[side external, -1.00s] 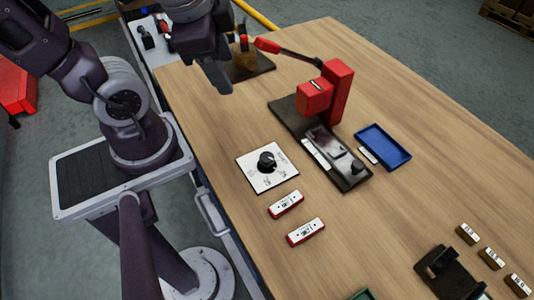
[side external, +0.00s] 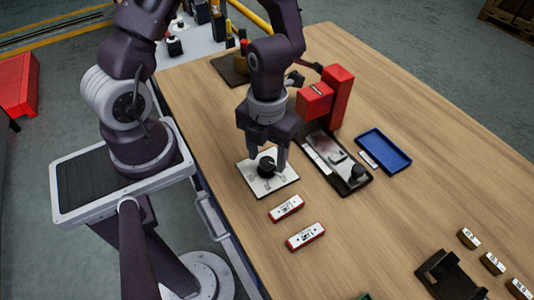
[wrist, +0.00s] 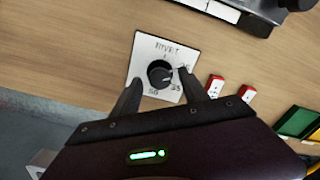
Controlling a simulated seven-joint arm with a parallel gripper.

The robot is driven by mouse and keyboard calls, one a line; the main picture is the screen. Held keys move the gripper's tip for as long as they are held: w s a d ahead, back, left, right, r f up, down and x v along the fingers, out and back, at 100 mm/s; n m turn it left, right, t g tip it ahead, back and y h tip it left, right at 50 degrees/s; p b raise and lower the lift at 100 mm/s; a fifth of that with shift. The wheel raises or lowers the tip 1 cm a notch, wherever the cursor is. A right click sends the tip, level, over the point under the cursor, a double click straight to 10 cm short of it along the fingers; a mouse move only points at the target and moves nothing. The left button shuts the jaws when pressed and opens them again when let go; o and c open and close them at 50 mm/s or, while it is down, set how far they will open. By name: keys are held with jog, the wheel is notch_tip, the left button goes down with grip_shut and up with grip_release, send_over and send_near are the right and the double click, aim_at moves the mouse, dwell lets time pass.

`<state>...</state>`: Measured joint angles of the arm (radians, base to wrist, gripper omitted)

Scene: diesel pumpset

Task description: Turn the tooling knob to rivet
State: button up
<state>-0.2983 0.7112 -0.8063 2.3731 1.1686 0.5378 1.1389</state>
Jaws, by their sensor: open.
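The tooling knob (side external: 266,167) is a round black knob on a square white dial plate (side external: 254,184) lying on the wooden table. In the wrist view the knob (wrist: 160,74) sits mid-plate, with the word RIVET at the plate's top edge (wrist: 163,44) and other marks at its right and lower side. Which mark the knob points at is not clear. My gripper (side external: 267,158) is open above the plate, pointing down. In the wrist view its fingers (wrist: 158,88) stand left and right of the knob, with gaps visible. The fingers cover parts of the plate's lower corners.
Two red-and-white labelled blocks (side external: 286,208) (side external: 305,236) lie in front of the plate. A red press (side external: 338,97) with a dark base stands behind right. A blue tray (side external: 384,151) lies to the right. A dark bracket (side external: 447,277) sits at the front right.

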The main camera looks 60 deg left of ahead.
jog(key=shift+f, duration=0.1)
grip_shut()
dwell(0.3)
jog(key=n, duration=1.1)
jog(key=shift+n, duration=0.6)
grip_release()
